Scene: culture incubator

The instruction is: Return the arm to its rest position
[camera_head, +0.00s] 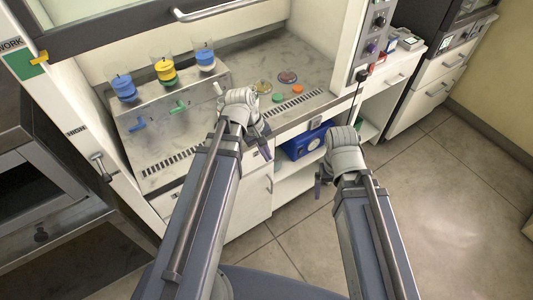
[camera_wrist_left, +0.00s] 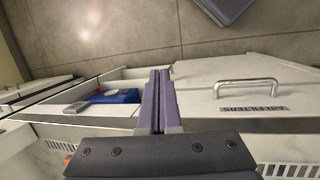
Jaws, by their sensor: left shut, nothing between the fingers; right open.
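My left arm reaches in from the lower left of the head view. Its gripper (camera_head: 265,150) hangs at the front edge of the cabinet worktop, partly hidden by the wrist. In the left wrist view the two fingers of this gripper (camera_wrist_left: 158,75) lie together, shut and empty, in front of the cabinet's lower front. My right arm comes up from the lower right. Its gripper (camera_head: 319,188) points down in front of the open shelf, touching nothing that I can see; its fingers are small and partly hidden, and it is open.
A blue box (camera_head: 306,142) sits on the shelf below. A drawer handle (camera_wrist_left: 248,86) stands out near the left fingers. The floor (camera_head: 440,200) at right is clear.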

